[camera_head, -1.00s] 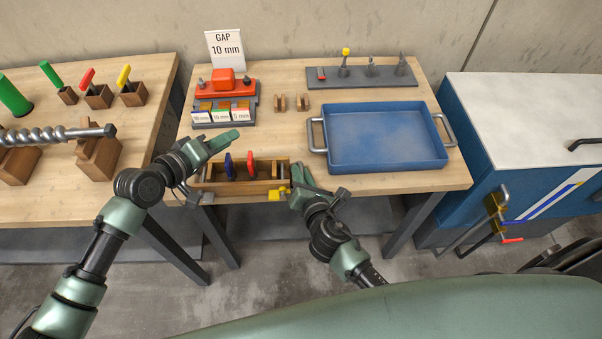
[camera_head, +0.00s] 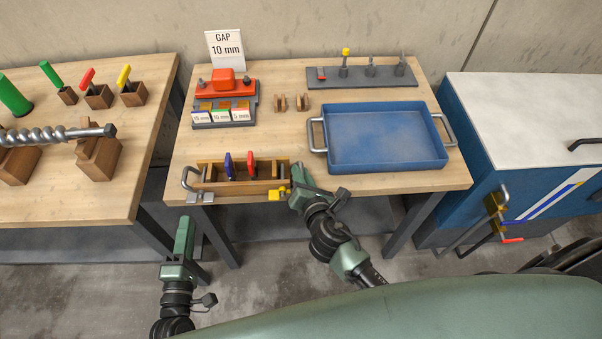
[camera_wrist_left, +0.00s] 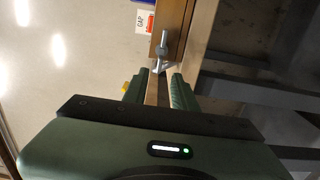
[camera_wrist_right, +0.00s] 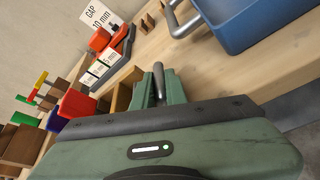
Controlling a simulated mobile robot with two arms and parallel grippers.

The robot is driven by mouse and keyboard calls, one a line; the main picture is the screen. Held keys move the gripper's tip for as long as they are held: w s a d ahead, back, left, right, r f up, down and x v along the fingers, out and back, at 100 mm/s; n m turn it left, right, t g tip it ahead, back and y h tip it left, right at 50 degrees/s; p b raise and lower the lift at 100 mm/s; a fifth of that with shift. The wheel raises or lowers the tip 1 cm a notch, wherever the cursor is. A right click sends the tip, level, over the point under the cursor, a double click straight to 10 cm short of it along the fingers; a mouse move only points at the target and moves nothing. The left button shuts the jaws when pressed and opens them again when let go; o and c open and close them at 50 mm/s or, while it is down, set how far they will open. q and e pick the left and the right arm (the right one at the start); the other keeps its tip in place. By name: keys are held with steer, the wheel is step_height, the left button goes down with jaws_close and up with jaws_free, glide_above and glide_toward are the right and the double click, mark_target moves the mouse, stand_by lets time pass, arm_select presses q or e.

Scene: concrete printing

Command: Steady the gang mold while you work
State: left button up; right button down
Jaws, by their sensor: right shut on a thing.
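The gang mold (camera_head: 272,186) is a wooden box at the table's front edge, with a blue divider (camera_head: 229,166) and a red divider (camera_head: 251,164) upright in it. A metal handle (camera_head: 189,177) stands free at its left end. My right gripper (camera_head: 298,176) is at its right end. In the right wrist view, its fingers (camera_wrist_right: 160,86) are shut on a grey metal bar, the mold's right handle (camera_wrist_right: 158,72). My left gripper (camera_head: 186,226) is open and empty, in front of the table edge and below the mold's left end. In the left wrist view, its fingers (camera_wrist_left: 160,88) are apart.
A blue tray (camera_head: 385,167) with metal handles stands right of the mold. Labelled spacer blocks (camera_head: 221,117), an orange tool (camera_head: 226,87) and a gap sign (camera_head: 225,50) stand behind. A grey bracket (camera_head: 202,198) and a yellow clamp (camera_head: 278,194) sit at the table edge.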

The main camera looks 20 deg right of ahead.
mark_target(191, 203)
arm_select(q)
steer(key=shift+x, duration=3.3)
steer(key=shift+s, duration=0.1)
jaws_close()
steer(key=m, duration=0.2)
steer(key=r+m, duration=0.1)
steer(key=m, duration=0.2)
steer(key=shift+d, duration=0.15)
steer(key=m, duration=0.3)
steer(key=shift+s+d+r, duration=0.1)
steer(key=shift+d+r, duration=0.05)
steer(key=shift+d+r+m, duration=0.15)
steer(key=shift+m, duration=1.05)
